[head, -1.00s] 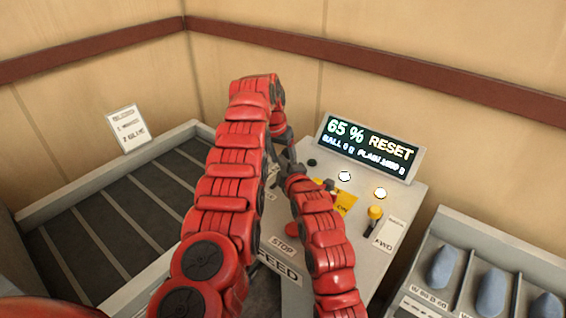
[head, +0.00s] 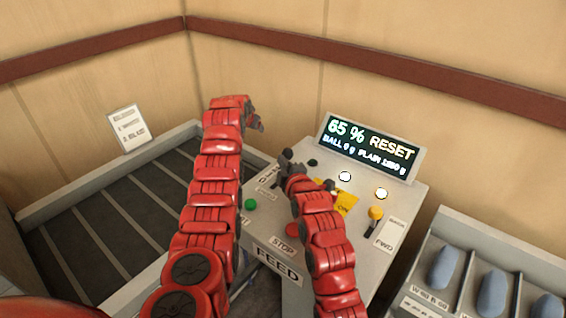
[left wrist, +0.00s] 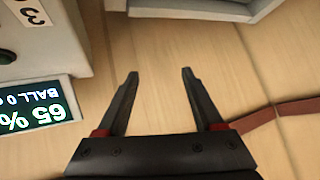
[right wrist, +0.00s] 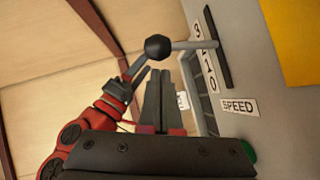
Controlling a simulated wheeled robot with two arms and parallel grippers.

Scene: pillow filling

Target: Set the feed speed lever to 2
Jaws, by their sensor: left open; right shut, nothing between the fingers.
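The feed speed lever (right wrist: 190,46) has a pale rod and a black ball knob (right wrist: 158,48), in the right wrist view. Its rod rises from a dark slot beside the numerals 3 to 0, above the SPEED label (right wrist: 239,107). The rod crosses the scale below the 3; I cannot tell its exact mark. My right gripper (right wrist: 162,72) is shut and empty, its fingertips just short of the knob. In the head view it is at the panel's back left (head: 290,166). My left gripper (head: 256,122) is open and empty, above the panel's left; its fingers show in the left wrist view (left wrist: 158,75).
The control panel (head: 370,265) carries a display (head: 370,147) reading 65 %, a green button (head: 250,204), a red STOP button (head: 292,229) and a yellow-knobbed lever (head: 375,214). A slatted tray (head: 90,235) lies left, bins (head: 480,300) right. The walls are close behind.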

